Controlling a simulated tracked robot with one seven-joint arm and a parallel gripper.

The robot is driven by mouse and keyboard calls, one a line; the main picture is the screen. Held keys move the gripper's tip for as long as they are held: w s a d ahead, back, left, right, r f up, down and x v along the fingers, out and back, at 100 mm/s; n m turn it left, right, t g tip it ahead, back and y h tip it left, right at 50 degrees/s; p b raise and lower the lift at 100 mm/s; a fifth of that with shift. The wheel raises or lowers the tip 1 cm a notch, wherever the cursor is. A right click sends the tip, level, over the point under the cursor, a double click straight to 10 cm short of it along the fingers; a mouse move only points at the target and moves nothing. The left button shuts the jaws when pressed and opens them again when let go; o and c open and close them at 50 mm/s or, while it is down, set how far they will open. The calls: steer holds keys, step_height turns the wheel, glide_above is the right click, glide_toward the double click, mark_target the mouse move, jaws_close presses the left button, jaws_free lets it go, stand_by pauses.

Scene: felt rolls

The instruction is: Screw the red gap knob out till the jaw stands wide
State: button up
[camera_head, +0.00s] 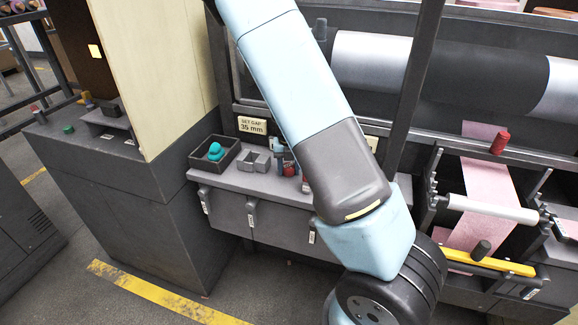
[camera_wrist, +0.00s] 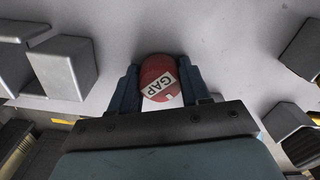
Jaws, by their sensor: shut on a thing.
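The red gap knob (camera_wrist: 157,72) has a white label reading GAP and shows in the middle of the wrist view. My gripper (camera_wrist: 162,84) is shut on it, with one dark blue finger on each side. The lower part of the knob is hidden by my gripper body. In the head view my arm covers most of the place where the knob sits. Grey blocks (camera_wrist: 62,68) stand on the pale surface left of the knob; I cannot tell whether they belong to the jaw, or how wide it stands.
A sign (camera_head: 252,125) reads SET GAP 35 mm behind the grey shelf (camera_head: 230,181). A black tray (camera_head: 208,166) with a teal object (camera_head: 215,152) stands at the shelf's left. More dark blocks (camera_wrist: 303,48) stand right of my gripper. A cream panel (camera_head: 160,70) rises at the left.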

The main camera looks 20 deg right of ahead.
mark_target(289, 166)
steer(key=shift+s+f, duration=0.1)
steer(key=o, duration=1.1)
steer(key=shift+r, duration=2.55)
